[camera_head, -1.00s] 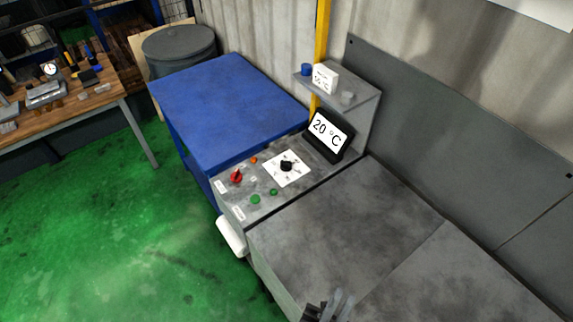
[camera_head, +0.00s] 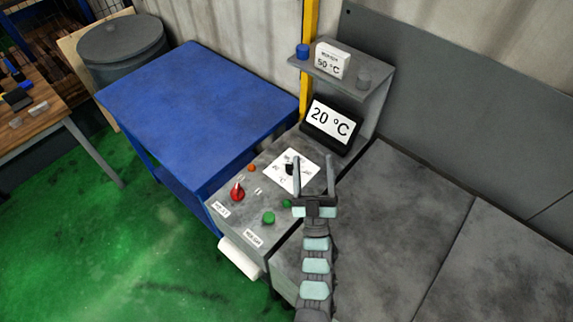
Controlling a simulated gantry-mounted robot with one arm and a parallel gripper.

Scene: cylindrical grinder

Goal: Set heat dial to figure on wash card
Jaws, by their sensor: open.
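The heat dial is a black knob (camera_head: 289,168) on a white square scale plate (camera_head: 297,180) on the grey control panel. My gripper's left finger partly covers the knob and plate. The wash card (camera_head: 332,60) is a small white block on the grey shelf and reads 50 °C. A black-framed display (camera_head: 331,122) behind the dial reads 20 °C. My gripper (camera_head: 313,163) is open and empty, with two long fingers pointing away from the camera. It appears over the panel's right edge, just right of the knob. I cannot tell its height or whether it touches anything.
The panel also holds a red knob (camera_head: 237,192), a green button (camera_head: 268,218) and an orange lamp (camera_head: 252,168). A blue cabinet (camera_head: 200,110) stands at left. The shelf (camera_head: 345,78) and yellow post (camera_head: 309,40) rise behind. The grey worktop (camera_head: 400,210) at right is clear.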

